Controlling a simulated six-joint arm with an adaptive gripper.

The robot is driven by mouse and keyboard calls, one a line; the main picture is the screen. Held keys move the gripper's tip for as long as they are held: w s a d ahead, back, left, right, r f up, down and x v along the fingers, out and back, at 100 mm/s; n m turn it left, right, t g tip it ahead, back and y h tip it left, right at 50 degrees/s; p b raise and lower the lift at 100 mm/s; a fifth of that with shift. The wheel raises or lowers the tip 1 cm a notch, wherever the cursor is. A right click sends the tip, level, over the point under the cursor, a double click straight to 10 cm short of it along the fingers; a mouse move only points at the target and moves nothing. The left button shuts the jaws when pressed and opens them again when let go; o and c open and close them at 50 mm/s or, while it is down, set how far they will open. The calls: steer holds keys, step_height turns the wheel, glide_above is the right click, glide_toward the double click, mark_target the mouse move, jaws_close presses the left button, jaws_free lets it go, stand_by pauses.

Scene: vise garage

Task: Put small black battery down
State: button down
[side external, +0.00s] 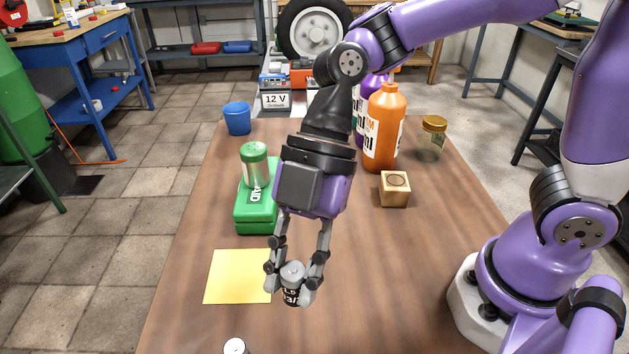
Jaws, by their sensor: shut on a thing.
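A small black battery (292,294) with a grey top and white lettering is between the fingertips of my gripper (292,284). The fingers are shut on it from both sides and it looks upright. It appears just right of the yellow sheet (236,277) on the brown table (385,290). Whether its bottom touches the table cannot be told from this view.
A green first-aid box (255,210) with a green-lidded can (254,165) on it stands behind the sheet. A blue cup (238,118), wooden block (394,189), orange bottle (384,125) and glass jar (431,139) stand farther back. A white-topped object (235,346) is at the front edge.

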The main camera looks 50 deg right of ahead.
steer(key=w+d+f, duration=0.2)
steer(key=w, duration=0.1)
steer(key=w+d+f, duration=0.2)
steer(key=w+f, duration=0.1)
steer(key=w+d+f, duration=0.2)
steer(key=w, duration=0.2)
steer(key=shift+f, duration=0.25)
steer(key=shift+a+f, duration=0.1)
steer(key=shift+f, duration=1.85)
steer(key=shift+f, duration=0.15)
steer(key=c, duration=0.7)
jaws_free()
